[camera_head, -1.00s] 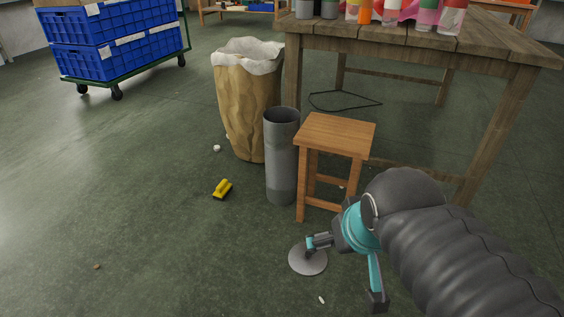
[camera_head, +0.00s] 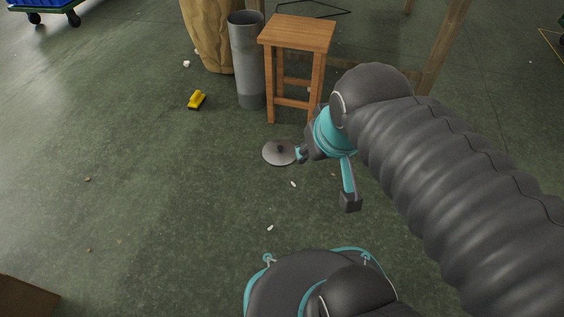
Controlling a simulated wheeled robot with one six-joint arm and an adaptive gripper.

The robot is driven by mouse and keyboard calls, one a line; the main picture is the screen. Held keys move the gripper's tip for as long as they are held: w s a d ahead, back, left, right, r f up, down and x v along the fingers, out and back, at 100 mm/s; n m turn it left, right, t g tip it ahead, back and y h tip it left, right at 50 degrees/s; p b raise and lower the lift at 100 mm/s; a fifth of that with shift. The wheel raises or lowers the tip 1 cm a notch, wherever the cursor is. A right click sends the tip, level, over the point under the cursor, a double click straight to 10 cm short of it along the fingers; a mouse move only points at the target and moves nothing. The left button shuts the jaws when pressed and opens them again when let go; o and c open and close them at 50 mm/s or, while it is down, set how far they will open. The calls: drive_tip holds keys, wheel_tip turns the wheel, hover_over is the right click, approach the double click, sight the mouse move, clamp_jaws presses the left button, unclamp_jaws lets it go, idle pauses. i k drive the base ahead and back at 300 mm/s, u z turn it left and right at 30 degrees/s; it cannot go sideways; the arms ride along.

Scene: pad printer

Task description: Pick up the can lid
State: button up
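The can lid (camera_head: 272,155) is a round, flat grey disc with a small dark knob in its middle. It appears to lie flat on the green floor, in front of the wooden stool. My gripper (camera_head: 325,179) is open, its fingers spread wide. One fingertip is at the lid's right edge in the picture; I cannot tell whether it touches. The other finger, a teal link with a dark tip, hangs lower right, clear of the lid. Nothing shows between the fingers. The whole lid is nearly unobstructed.
A wooden stool (camera_head: 297,33) and a grey tube (camera_head: 247,62) stand behind the lid. A brown paper bin (camera_head: 209,35) is farther back. A yellow brush-like object (camera_head: 197,99) lies left. Small white scraps (camera_head: 293,184) dot the floor. The floor left is mostly clear.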

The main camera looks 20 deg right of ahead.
sight(277, 153)
drive_tip(key=u, duration=0.8)
drive_tip(key=i, duration=0.65)
drive_tip(key=z, duration=1.2)
